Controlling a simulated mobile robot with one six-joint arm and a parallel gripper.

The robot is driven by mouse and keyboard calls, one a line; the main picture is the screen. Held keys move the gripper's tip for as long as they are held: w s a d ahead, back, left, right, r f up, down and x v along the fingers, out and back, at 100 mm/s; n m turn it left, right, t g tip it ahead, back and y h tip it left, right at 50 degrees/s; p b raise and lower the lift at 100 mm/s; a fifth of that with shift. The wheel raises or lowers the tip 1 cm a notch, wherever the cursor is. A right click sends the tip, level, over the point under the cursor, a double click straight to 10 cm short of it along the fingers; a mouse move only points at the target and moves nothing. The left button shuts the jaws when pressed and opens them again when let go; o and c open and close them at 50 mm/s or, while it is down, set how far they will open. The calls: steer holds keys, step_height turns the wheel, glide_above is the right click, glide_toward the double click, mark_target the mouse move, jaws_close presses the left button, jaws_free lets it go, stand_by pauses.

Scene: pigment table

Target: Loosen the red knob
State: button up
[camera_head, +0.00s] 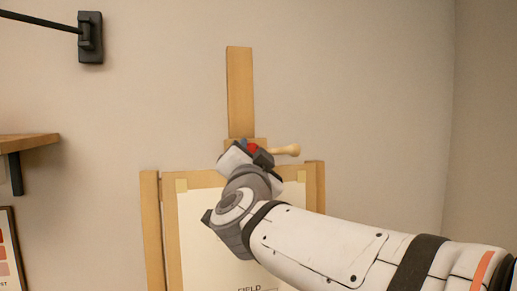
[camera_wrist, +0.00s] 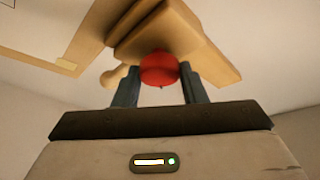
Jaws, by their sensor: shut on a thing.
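The red knob (camera_wrist: 158,69) sits on the wooden easel's upper block (camera_wrist: 160,32), and in the wrist view it lies between the two dark fingers of my gripper (camera_wrist: 159,85). The fingers are shut on the knob's sides. In the head view only a small part of the red knob (camera_head: 253,147) shows, beside my gripper (camera_head: 250,150); the wrist hides the rest. The easel's upright mast (camera_head: 240,95) rises above the block. I cannot tell how far the knob is turned.
A pale wooden peg handle (camera_head: 286,150) sticks out to the right of the knob. A taped sheet (camera_head: 200,225) covers the easel board below. A wall shelf (camera_head: 25,146) and a dark wall bracket (camera_head: 90,38) are at left. The wall at right is clear.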

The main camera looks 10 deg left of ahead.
steer(key=m+h+p, duration=0.1)
steer(key=m, duration=0.1)
steer(key=m+g+h+p, duration=0.1)
steer(key=m, duration=0.1)
steer(key=m+h+p, duration=0.1)
steer(key=m, duration=0.1)
steer(key=shift+a+r+m+g+p, duration=0.1)
steer(key=shift+r+m+g+p, duration=0.2)
steer(key=shift+r+m+p, duration=0.1)
steer(key=shift+f+m+g+h+p, duration=0.1)
steer(key=shift+m+g+h+p, duration=0.15)
steer(key=shift+m+g+p, duration=0.55)
steer(key=shift+m+g+h+p, duration=0.25)
steer(key=shift+m+p, duration=0.15)
steer(key=shift+m, duration=0.9)
steer(key=o, duration=1)
steer(key=shift+f, duration=0.1)
steer(key=s, duration=0.2)
steer(key=s+b, duration=0.1)
steer(key=s, duration=0.2)
steer(key=s+b, duration=0.1)
steer(key=s, duration=0.2)
steer(key=shift+d+r, duration=0.2)
steer(key=shift+r, duration=0.2)
steer(key=shift+w, duration=0.1)
